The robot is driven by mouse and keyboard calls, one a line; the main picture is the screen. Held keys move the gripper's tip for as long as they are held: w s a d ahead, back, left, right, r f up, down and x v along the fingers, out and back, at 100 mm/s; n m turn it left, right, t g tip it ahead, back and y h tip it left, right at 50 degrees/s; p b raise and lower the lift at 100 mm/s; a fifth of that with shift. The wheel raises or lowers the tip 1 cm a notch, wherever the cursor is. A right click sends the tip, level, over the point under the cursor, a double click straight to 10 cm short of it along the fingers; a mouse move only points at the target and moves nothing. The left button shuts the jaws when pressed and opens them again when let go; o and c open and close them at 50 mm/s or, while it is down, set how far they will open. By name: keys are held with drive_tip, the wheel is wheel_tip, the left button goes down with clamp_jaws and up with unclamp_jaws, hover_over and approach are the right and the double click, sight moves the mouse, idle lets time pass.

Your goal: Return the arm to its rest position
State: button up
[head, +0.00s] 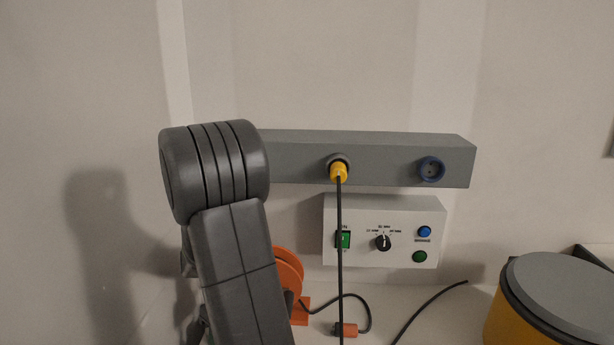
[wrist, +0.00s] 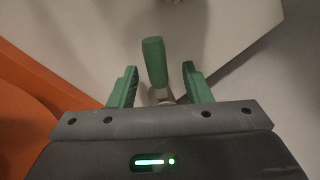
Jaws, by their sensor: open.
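My gripper (wrist: 160,70) shows in the wrist view with its two green fingers spread apart. A green rounded handle-like piece (wrist: 154,62) stands upright in the picture between the fingers, with a gap on both sides. A pale stem shows below it, and its lower part is hidden by the gripper body. I cannot tell how far beyond the fingertips it lies. In the head view my grey arm rises at the left, in front of the wall and the left end of the grey socket rail (head: 385,158). My gripper is not visible there.
A yellow plug (head: 338,172) sits in the rail, its cable hanging down. A blue-rimmed socket (head: 431,169) is at right. Below is a white control box (head: 400,215). An orange reel (head: 290,272) is partly behind my arm. A yellow drum with grey lid (head: 560,285) stands lower right.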

drive_tip(key=shift+s+a+r+m, duration=0.15)
drive_tip(key=shift+s+m, duration=0.15)
drive_tip(key=shift+m, duration=0.4)
